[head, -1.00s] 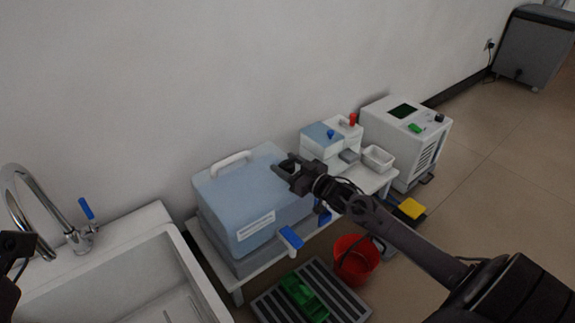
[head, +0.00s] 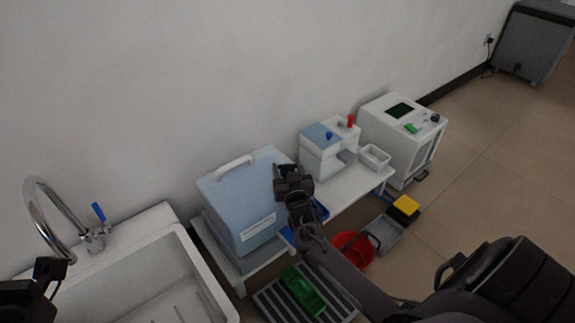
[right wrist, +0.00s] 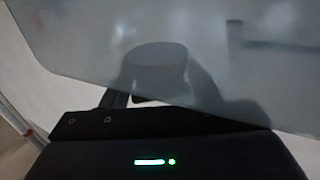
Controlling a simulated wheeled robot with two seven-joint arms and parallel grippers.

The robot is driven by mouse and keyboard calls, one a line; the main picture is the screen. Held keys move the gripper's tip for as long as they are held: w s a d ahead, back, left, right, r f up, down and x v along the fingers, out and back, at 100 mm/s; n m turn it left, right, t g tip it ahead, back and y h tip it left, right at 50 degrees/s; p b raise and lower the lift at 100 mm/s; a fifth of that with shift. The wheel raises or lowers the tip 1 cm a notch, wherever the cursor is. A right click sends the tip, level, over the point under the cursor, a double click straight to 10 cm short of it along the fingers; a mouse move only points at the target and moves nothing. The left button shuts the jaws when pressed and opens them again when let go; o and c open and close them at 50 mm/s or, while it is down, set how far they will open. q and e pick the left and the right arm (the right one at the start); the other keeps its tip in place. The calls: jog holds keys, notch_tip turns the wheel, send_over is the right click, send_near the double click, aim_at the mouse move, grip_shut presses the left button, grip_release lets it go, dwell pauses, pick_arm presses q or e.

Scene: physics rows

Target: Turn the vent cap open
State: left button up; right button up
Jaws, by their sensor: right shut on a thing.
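The vent cap (right wrist: 155,66) shows in the right wrist view as a round, grey-blue knob against a smooth pale blue surface. In the head view it is hidden by my right gripper (head: 291,171), which is at the right end of the pale blue box (head: 242,203). My right gripper is shut on the cap, its dark fingers beside it in the wrist view. How far the cap is turned cannot be told. A dark part of my left gripper (head: 47,270) shows at the lower left edge; its jaws cannot be made out.
A sink (head: 205,285) is at left.

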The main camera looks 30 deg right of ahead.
jog(key=shift+a+m+g+h, duration=0.1)
jog(key=shift+m+g+h, duration=0.5)
jog(key=shift+m+h, duration=0.5)
jog(key=shift+h, duration=0.5)
jog(key=o, duration=0.6)
jog(key=shift+s, duration=0.1)
